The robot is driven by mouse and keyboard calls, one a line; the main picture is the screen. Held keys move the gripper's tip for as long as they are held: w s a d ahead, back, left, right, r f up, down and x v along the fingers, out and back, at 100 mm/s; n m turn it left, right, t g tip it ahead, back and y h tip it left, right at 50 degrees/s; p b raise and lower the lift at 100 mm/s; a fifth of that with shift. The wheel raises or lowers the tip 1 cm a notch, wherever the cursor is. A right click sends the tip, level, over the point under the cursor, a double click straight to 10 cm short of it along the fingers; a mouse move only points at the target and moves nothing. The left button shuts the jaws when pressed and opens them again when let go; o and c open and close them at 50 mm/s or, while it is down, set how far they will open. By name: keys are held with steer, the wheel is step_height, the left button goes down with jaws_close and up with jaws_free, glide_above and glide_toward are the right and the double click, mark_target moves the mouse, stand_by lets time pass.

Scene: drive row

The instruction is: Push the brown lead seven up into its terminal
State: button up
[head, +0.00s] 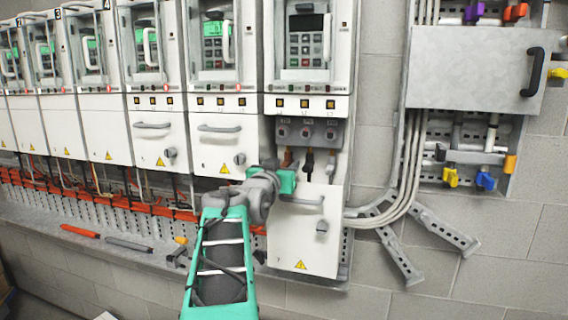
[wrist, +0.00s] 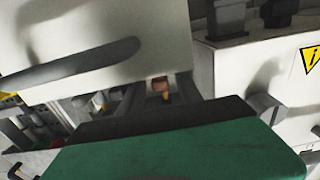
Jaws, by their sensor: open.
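The brown lead (head: 287,158) stands in the opened lower bay of the rightmost drive, below the left one of its grey terminals (head: 282,131). A gap seems to show between its top and the terminal. Its lower part is hidden behind my gripper (head: 289,180). My gripper is open, at the left edge of the bay, just below and close to the lead; I cannot tell whether it touches. In the wrist view a teal part of my gripper (wrist: 180,150) fills the bottom. A small reddish-brown piece (wrist: 160,85) shows beyond it; I cannot tell whether it is the lead.
A black lead (head: 308,163) stands to the right in the same bay. The lowered white cover (head: 305,240) with its handle is below. Closed drive covers (head: 220,148) lie to the left. Grey cables (head: 385,205) and a grey box (head: 475,70) are to the right.

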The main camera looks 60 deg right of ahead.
jaws_close()
stand_by(0.4)
stand_by(1.0)
